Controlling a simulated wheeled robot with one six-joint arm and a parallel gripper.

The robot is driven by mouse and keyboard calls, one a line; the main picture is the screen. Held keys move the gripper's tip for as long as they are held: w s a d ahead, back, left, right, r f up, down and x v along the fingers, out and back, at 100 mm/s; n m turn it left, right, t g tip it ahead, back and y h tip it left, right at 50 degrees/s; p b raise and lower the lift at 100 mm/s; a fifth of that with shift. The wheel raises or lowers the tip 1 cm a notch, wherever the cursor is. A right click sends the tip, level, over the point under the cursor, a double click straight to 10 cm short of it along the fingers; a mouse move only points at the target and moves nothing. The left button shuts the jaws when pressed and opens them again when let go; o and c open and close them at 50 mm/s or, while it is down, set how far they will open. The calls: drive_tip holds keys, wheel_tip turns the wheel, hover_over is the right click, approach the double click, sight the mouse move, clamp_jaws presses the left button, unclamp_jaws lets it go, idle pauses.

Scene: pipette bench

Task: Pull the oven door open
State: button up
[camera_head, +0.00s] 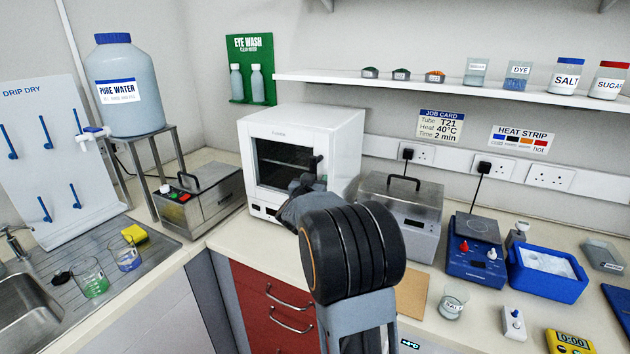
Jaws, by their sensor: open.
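The white oven (345,140) stands on the bench at the back corner, its front turned toward me. Its door (283,161) has a dark window and looks closed. My gripper (312,172) is at the right side of the door, with a dark finger showing against the oven front. My arm and wrist cover the lower right of the oven front, so the door handle is hidden. I cannot tell whether the fingers are around the handle or touching it.
A steel lidded box (402,215) stands close to the oven's right, and another steel unit (200,196) stands to its left. Red drawers (262,300) are below the bench. A shelf (450,86) with jars runs above right.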

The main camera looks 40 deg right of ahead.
drive_tip(key=shift+c, duration=0.3)
clamp_jaws()
idle(0.3)
